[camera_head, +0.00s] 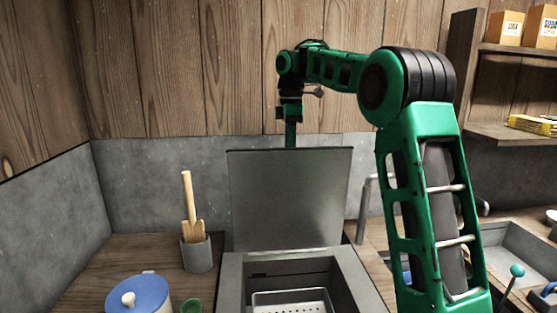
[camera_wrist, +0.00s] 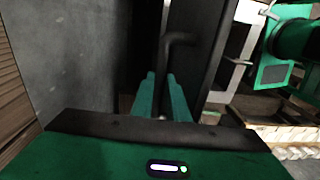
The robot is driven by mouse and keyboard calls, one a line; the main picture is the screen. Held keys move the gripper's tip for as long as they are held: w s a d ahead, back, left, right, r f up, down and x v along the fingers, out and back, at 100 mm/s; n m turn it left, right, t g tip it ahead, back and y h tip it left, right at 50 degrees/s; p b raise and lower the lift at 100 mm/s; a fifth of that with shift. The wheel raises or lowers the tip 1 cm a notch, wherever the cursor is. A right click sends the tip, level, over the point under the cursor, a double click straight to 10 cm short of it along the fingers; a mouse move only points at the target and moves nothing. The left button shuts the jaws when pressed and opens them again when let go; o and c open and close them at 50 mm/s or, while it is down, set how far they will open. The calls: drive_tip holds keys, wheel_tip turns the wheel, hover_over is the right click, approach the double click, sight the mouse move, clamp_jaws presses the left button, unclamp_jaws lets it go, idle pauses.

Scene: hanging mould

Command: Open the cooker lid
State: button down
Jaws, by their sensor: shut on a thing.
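The cooker lid (camera_head: 290,200) is a flat grey metal panel standing nearly upright at the back of the cooker (camera_head: 232,285). The cooker's opening is uncovered, and a perforated metal basket (camera_head: 290,302) shows inside. My gripper (camera_head: 291,140) reaches down behind the lid's top edge, and its fingertips are hidden there in the head view. In the wrist view my green fingers (camera_wrist: 162,100) are shut around a dark bent handle (camera_wrist: 178,38) beside the lid's dark face (camera_wrist: 196,75). The exact contact is dim.
A blue-lidded pot (camera_head: 150,290) and a grey holder (camera_head: 197,255) with wooden utensils stand left of the cooker. A grey wall panel (camera_head: 160,175) is close behind. A sink (camera_head: 515,245) and shelves (camera_head: 515,130) lie to the right.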

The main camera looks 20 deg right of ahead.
drive_tip(key=shift+w, duration=0.15)
drive_tip(key=c, duration=1.7)
unclamp_jaws()
drive_tip(key=r, duration=1)
drive_tip(key=shift+w+r, duration=0.35)
drive_tip(key=shift+w, duration=0.05)
